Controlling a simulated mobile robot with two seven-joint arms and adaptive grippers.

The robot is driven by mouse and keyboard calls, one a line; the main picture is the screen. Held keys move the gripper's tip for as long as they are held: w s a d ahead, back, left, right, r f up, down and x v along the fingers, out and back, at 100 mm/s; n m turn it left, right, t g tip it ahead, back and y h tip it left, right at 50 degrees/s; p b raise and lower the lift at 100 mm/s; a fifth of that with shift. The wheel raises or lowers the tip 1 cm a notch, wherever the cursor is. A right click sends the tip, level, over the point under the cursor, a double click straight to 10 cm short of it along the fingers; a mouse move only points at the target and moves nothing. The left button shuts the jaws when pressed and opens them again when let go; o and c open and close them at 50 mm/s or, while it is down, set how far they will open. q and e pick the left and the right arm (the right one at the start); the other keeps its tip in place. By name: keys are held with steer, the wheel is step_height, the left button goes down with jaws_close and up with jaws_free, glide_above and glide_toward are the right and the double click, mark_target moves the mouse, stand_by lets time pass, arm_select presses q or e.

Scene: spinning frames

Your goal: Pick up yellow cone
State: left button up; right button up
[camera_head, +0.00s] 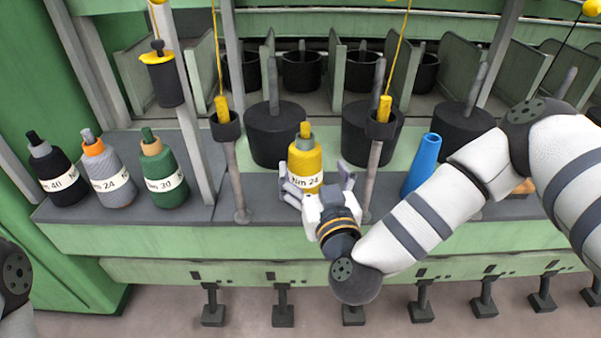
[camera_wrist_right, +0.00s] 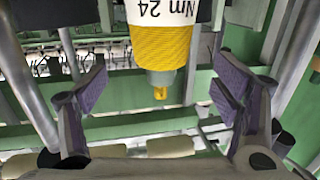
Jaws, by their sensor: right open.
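The yellow cone (camera_head: 305,158) is a yarn cone with a white "Nm 24" label. It stands upright on the grey ledge of the green spinning frame in the head view. It also shows at the top middle of the right wrist view (camera_wrist_right: 163,45), appearing upside down there. The cone lies between and beyond the fingertips, with gaps on both sides, and nothing is gripped. My left gripper is out of view; only part of my left arm shows at the left edge.
Black (camera_head: 57,172), grey (camera_head: 108,172) and green (camera_head: 162,172) cones stand on the ledge at left. A blue cone (camera_head: 422,165) stands right, close to my right arm. Thin upright posts (camera_head: 236,180) flank the yellow cone. Black cylinders (camera_head: 275,135) stand behind it.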

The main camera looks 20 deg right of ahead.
mark_target(305, 151)
steer(key=w, duration=0.5)
steer(key=w+f, duration=0.1)
steer(key=w, duration=0.1)
steer(key=shift+w+d+b, duration=0.15)
steer(key=shift+d+b, duration=0.15)
steer(key=shift+b, duration=0.1)
steer(key=shift+r, duration=0.15)
steer(key=c, duration=1.8)
jaws_close()
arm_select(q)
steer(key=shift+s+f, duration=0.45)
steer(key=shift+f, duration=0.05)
arm_select(e)
steer(key=shift+r, duration=0.15)
